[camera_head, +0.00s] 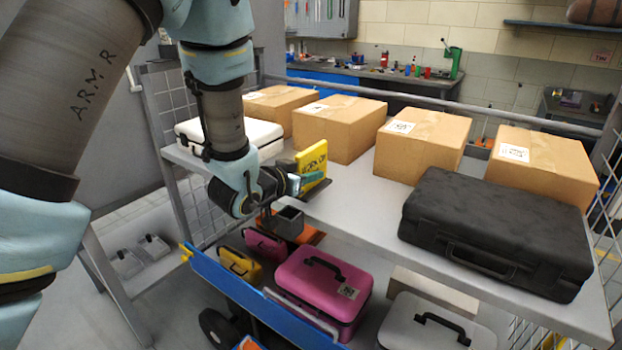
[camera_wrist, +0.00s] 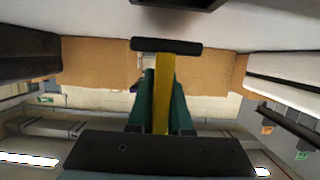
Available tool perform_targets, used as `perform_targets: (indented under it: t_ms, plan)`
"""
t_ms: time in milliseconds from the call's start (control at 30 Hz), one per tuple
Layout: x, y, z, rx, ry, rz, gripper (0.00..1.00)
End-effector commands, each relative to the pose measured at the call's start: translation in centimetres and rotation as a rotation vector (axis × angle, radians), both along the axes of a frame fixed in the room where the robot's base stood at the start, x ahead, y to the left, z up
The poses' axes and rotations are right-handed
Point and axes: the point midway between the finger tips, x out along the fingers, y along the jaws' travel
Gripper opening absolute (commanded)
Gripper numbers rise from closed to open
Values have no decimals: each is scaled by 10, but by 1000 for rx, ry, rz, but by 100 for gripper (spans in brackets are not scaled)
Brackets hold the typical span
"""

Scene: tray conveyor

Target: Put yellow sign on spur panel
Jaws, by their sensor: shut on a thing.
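The yellow sign (camera_head: 312,160) with dark markings is held upright above the front edge of the grey shelf. My gripper (camera_head: 298,182) is shut on its near side. In the wrist view the sign (camera_wrist: 164,68) shows edge-on between the teal fingers of my gripper (camera_wrist: 162,105), with a dark bar (camera_wrist: 166,45) across its end. I cannot tell which surface is the spur panel. A dark square holder (camera_head: 289,220) on an orange base stands just below my gripper, apart from the sign.
The shelf (camera_head: 350,205) carries several cardboard boxes (camera_head: 340,128), a black case (camera_head: 497,230) at right and a white case (camera_head: 250,135) at left. Its front middle is bare. Below are a pink case (camera_head: 322,285), a small yellow case (camera_head: 238,268) and a blue rail (camera_head: 235,288).

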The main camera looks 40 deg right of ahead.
Motion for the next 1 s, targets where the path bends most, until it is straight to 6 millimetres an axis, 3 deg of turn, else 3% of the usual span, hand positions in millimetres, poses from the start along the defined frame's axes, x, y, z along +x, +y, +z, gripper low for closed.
perform_targets:
  t_ms: [167,600,633,867,1000]
  plan:
    - [0,0,-16,0,-1,0,0]
    - [0,0,-22,-2,-1,1,0]
    - [0,0,-21,-1,-1,1,19]
    - [0,0,-20,-1,0,0,45]
    - [0,0,-20,-1,0,0,47]
